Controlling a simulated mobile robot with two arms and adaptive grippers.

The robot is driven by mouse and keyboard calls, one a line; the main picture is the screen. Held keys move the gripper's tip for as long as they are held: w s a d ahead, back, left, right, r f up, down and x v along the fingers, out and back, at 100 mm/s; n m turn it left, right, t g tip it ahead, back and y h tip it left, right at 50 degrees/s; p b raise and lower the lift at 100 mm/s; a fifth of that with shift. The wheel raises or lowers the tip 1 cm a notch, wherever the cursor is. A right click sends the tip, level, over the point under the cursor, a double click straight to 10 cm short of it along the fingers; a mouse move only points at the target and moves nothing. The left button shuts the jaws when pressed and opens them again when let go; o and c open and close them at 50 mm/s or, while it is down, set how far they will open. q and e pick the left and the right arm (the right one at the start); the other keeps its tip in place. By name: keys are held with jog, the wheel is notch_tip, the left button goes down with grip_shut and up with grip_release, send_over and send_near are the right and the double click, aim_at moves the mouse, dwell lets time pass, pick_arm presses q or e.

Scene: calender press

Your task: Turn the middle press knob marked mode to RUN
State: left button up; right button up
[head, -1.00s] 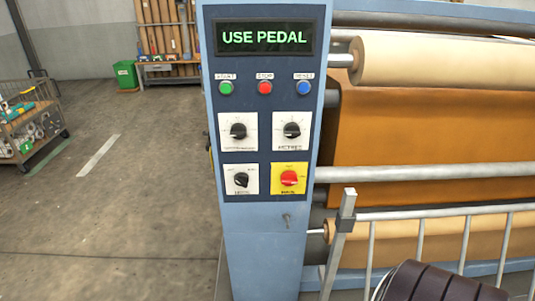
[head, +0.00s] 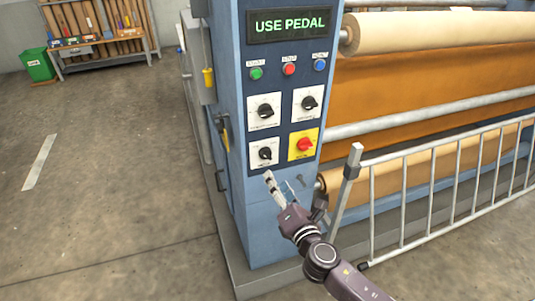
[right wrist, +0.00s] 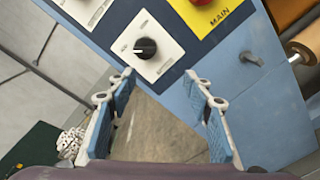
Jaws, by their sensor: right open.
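The press control panel carries several knobs. A black knob on a white plate (head: 265,153) sits at the lower left, beside the red main switch on a yellow plate (head: 304,145). In the right wrist view this black knob (right wrist: 145,48) is just beyond my fingertips; its pointer is towards the left. The plate's lettering is too small to read, so I cannot confirm which knob is marked mode. My right gripper (head: 284,184) is below the panel, its open fingers empty and apart from the knob; in the wrist view it frames the space below the knob (right wrist: 160,78). My left gripper is out of view.
Two black knobs (head: 264,111) (head: 309,103) sit above, under green, red and blue buttons (head: 289,69) and a display reading USE PEDAL (head: 290,24). A metal railing (head: 440,190) and rollers are on the right. The floor at left (head: 110,190) is clear.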

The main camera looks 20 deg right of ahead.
aim_at(268, 157)
jog(key=shift+n+t, duration=0.3)
jog(key=shift+n, duration=0.1)
jog(key=w+r, duration=0.1)
jog(key=w, duration=0.1)
jog(key=w+r, duration=0.1)
jog(key=w, duration=0.1)
jog(key=w+r+p, duration=0.1)
jog(key=w, duration=0.1)
jog(key=shift+w+a, duration=0.15)
jog(key=shift+w, duration=0.75)
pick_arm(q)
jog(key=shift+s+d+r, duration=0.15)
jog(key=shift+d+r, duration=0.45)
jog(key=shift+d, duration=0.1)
pick_arm(e)
jog(key=shift+c, duration=0.7)
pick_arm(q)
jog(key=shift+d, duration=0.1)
pick_arm(e)
jog(key=c, duration=1)
